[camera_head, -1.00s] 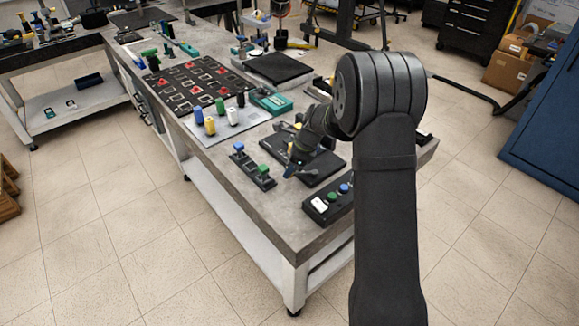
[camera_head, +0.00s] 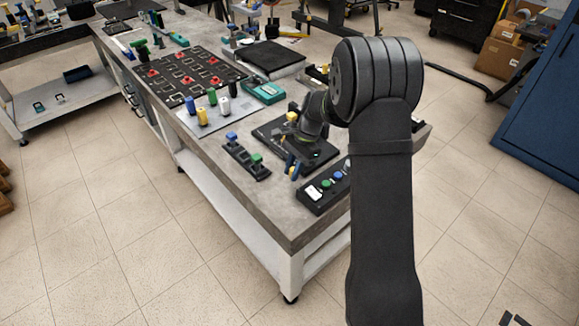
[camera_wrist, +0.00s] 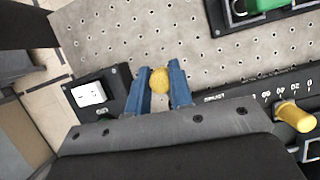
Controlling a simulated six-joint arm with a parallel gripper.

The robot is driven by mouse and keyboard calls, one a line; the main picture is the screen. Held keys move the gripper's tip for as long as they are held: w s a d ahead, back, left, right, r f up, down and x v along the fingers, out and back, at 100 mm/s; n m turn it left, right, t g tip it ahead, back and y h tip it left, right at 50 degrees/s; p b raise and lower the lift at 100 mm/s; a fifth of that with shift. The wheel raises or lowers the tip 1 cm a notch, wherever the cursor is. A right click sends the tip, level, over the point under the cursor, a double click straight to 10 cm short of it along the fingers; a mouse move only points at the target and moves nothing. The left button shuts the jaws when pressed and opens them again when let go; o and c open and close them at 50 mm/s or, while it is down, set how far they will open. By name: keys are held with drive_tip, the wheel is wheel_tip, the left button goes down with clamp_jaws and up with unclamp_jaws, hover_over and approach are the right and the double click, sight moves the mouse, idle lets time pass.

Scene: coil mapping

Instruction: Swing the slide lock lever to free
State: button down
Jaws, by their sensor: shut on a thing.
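In the wrist view a round yellow knob (camera_wrist: 160,80) sits between the two blue fingers of my gripper (camera_wrist: 159,82). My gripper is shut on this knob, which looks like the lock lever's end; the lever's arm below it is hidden. A second yellow knob (camera_wrist: 294,116) stands on a black slide housing with a printed scale (camera_wrist: 256,103), to the right and apart from the fingers. In the head view my gripper (camera_head: 291,166) is low at the near edge of the black slide fixture (camera_head: 322,155). The fixture's yellow slide knob (camera_head: 292,116) shows beside my wrist.
A control box (camera_head: 322,190) with green and blue buttons stands close to the gripper; its white switch (camera_wrist: 89,94) shows in the wrist view. A black block with blue and green knobs (camera_head: 245,157) lies to the left. The bench's near corner (camera_head: 285,225) is bare.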

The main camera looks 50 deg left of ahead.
drive_tip(key=shift+w+d+n, duration=0.1)
drive_tip(key=shift+d+n, duration=0.2)
drive_tip(key=shift+n, duration=0.1)
drive_tip(key=c, duration=1.3)
unclamp_jaws()
drive_tip(key=shift+r, duration=0.1)
drive_tip(key=v, duration=1.7)
drive_tip(key=shift+a+r, duration=0.15)
drive_tip(key=shift+a, duration=0.15)
drive_tip(key=x, duration=1.7)
drive_tip(key=shift+d+f, duration=0.25)
drive_tip(key=shift+d, duration=0.1)
